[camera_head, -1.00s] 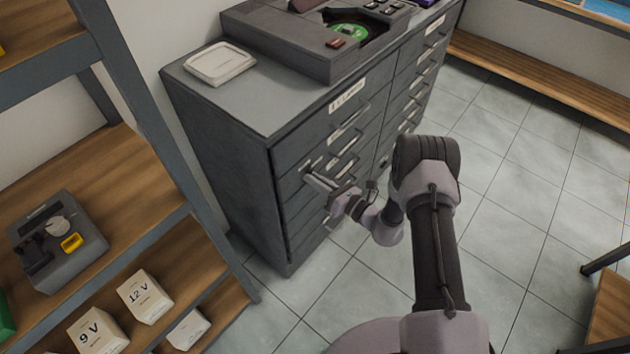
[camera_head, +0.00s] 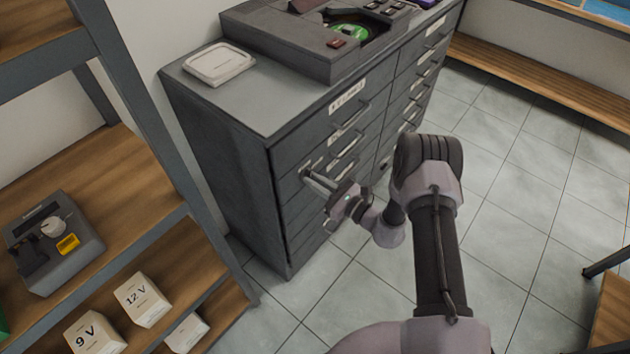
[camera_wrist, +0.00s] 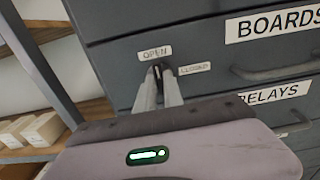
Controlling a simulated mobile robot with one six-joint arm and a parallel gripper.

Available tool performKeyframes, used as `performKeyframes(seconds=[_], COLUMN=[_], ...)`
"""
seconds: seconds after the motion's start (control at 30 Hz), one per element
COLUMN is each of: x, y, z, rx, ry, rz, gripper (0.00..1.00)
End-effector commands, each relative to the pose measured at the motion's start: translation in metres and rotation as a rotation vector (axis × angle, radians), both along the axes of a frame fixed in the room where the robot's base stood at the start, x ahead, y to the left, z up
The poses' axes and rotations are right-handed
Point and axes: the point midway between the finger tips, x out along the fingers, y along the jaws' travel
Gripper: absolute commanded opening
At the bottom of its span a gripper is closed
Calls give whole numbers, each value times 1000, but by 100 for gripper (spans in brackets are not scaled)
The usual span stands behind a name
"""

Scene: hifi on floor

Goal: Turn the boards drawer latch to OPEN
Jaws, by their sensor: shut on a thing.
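The grey drawer cabinet (camera_head: 225,150) stands in the middle of the head view. In the wrist view the BOARDS drawer label (camera_wrist: 275,22) is at the upper right. The small dark latch (camera_wrist: 157,70) is on the drawer front left of it, mostly hidden by my fingertips. An OPEN label (camera_wrist: 155,53) sits just above it, and a CLOSED label (camera_wrist: 195,68) to its right. My gripper (camera_wrist: 160,84) is shut on the latch; in the head view it (camera_head: 310,178) reaches the cabinet's left front. The latch's exact angle is hard to tell.
A RELAYS label (camera_wrist: 273,93) and drawer handles (camera_wrist: 275,70) are close on the right. A wooden shelf rack (camera_head: 140,190) with a grey device (camera_head: 50,245) and voltage boxes stands at left. Tiled floor (camera_head: 500,200) is free to the right.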

Motion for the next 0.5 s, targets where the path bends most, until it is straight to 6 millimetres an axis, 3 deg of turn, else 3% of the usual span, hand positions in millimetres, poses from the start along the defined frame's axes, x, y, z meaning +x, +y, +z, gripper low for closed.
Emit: performKeyframes(seconds=[0.27,0.3,0.4,0.5], x=[1,1,1,1], y=[0,0,0,0], z=[1,1,1,1], rx=[0,0,0,0], ry=[-4,-3,-2,-1], rz=[-1,-1,-1,-1], gripper=[0,14,33,34])
